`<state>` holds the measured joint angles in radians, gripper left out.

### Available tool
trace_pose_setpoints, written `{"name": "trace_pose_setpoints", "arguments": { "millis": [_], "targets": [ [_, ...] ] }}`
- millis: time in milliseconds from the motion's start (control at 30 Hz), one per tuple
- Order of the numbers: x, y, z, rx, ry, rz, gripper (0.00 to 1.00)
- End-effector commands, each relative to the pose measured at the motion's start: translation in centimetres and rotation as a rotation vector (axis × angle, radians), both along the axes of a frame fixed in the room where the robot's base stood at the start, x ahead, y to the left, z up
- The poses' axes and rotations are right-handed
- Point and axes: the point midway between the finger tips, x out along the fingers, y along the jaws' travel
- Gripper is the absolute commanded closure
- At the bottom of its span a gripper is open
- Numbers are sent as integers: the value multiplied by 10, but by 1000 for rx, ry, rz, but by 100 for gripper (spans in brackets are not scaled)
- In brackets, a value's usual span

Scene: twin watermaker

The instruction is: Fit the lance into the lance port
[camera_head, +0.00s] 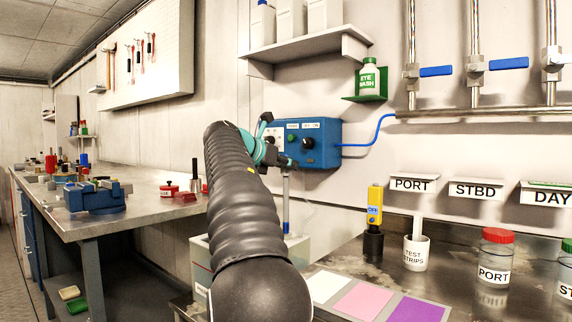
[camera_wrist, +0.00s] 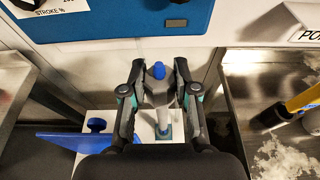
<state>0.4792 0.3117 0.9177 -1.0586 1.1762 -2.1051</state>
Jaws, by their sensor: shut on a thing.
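My gripper (camera_wrist: 155,88) is shut on the lance, a grey tube with a blue cap (camera_wrist: 158,70) showing between the fingers in the wrist view. In the head view the lance (camera_head: 286,190) hangs upright below my gripper (camera_head: 284,161), with a blue band near its lower end. The white tank (camera_head: 200,248) stands below, partly hidden by my arm. In the wrist view the lance's lower end lines up with a small teal fitting (camera_wrist: 165,132) on the tank top, seemingly the lance port. I cannot tell whether it is inside or just above.
A blue pump box (camera_head: 322,136) is on the wall right behind my gripper. A steel counter (camera_head: 350,262) at right holds a yellow meter (camera_head: 375,205), a test strips cup (camera_head: 416,252) and jars. A workbench (camera_head: 140,190) stands left.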

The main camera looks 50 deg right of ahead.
Motion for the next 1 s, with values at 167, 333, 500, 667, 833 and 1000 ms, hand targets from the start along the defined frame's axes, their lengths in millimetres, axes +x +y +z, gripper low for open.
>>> {"name": "trace_pose_setpoints", "arguments": {
  "millis": [167, 333, 500, 667, 833, 1000],
  "targets": [
    [0, 0, -4, 0, 0, 0, 96],
    [0, 0, -8, 0, 0, 0, 96],
    [0, 0, -12, -1, 0, 0, 96],
    [0, 0, -15, -1, 0, 1, 96],
    [0, 0, -18, -1, 1, 1, 96],
    [0, 0, -22, -1, 1, 1, 96]
  ]
}}
